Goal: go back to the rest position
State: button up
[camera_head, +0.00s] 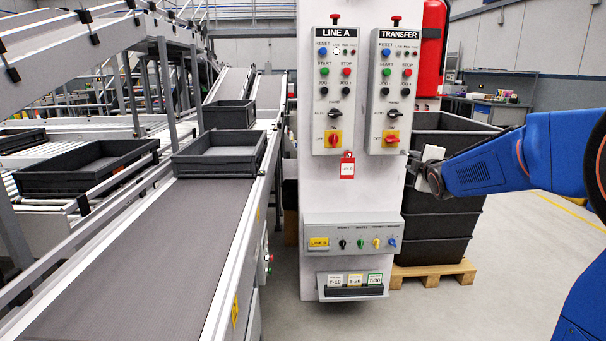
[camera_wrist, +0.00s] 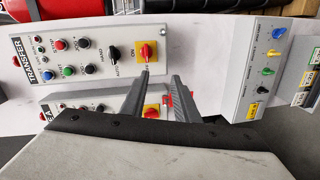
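My gripper (camera_head: 409,157) is at the right edge of the white control column (camera_head: 350,195), beside the lower right corner of the TRANSFER box (camera_head: 379,90). In the wrist view my gripper (camera_wrist: 160,76) has its two fingers apart, with nothing seen between them but the column behind. Whether the fingertips touch the column cannot be told. My blue arm reaches in from the right. The TRANSFER box has a red-and-yellow switch (camera_head: 391,138), which also shows in the wrist view (camera_wrist: 147,51), near one fingertip.
The LINE A box (camera_head: 335,90) is left of TRANSFER, with a red tag (camera_head: 347,167) below. A lower panel (camera_head: 352,238) has small knobs. Dark stacked bins (camera_head: 435,228) stand on a pallet (camera_head: 432,273) behind my gripper. A conveyor (camera_head: 150,250) runs left. Floor at right is clear.

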jog(key=s+a+f+m+g, duration=0.3)
jog(key=s+f+m+g, duration=0.1)
jog(key=s, duration=1.3)
jog(key=s+a+f+m+g, duration=0.3)
jog(key=s+f+m, duration=0.3)
jog(key=s, duration=1.1)
jog(key=s+a+f+m+g, duration=0.3)
jog(key=s+f, duration=0.6)
jog(key=s, duration=0.8)
jog(key=shift+s+a+f+m+g+y, duration=0.15)
jog(key=shift+s+a+m+g+y, duration=0.2)
jog(key=shift+m+g, duration=0.65)
